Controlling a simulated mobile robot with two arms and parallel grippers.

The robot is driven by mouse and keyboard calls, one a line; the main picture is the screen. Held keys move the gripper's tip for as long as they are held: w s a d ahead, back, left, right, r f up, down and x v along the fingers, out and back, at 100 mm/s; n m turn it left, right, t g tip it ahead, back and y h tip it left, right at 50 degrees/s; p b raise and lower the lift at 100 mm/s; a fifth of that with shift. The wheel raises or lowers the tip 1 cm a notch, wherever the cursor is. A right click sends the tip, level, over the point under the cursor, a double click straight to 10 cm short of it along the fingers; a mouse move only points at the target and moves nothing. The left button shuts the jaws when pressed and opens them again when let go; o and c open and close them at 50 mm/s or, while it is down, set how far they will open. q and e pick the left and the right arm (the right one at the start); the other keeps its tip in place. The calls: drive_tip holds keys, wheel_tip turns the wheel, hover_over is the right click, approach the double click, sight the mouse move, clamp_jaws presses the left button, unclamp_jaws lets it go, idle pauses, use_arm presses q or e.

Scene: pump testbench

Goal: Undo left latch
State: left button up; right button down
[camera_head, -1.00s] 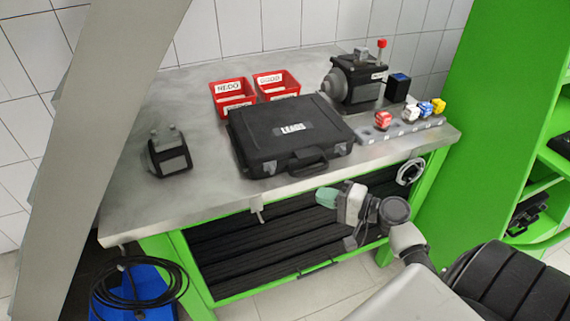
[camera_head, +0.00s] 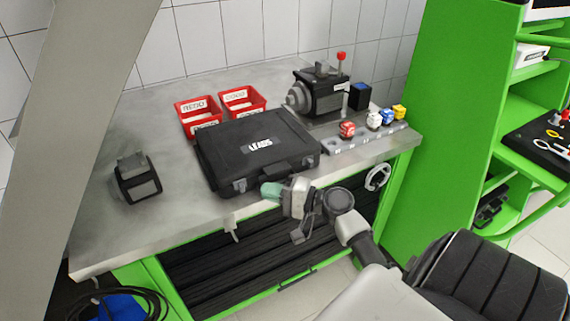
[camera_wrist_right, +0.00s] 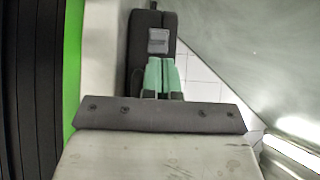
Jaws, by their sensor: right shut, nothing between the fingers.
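The black case (camera_head: 255,140) labelled LEADS lies closed on the grey table. Its left latch (camera_head: 239,185) is a small grey plate on the front side and looks shut. The right latch (camera_head: 309,160) is at the other end of that side. My right gripper (camera_head: 271,191), with green fingertips, is shut and empty just in front of the case, right of the left latch and pointing left. In the right wrist view, the green fingertips (camera_wrist_right: 165,75) are together below a grey latch (camera_wrist_right: 158,40) on the case, apparently with a gap. My left gripper is not in view.
Two red bins (camera_head: 199,115) stand behind the case. A pump (camera_head: 318,95) and a holder strip (camera_head: 365,138) with coloured connectors are to its right. A dark block (camera_head: 137,179) stands to the left. The table's front edge lies close below my right gripper.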

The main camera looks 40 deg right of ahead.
sight(241, 190)
drive_tip(key=shift+p+x, duration=0.35)
drive_tip(key=shift+x, duration=1.45)
drive_tip(key=shift+w+a, duration=0.25)
drive_tip(key=shift+a, duration=0.95)
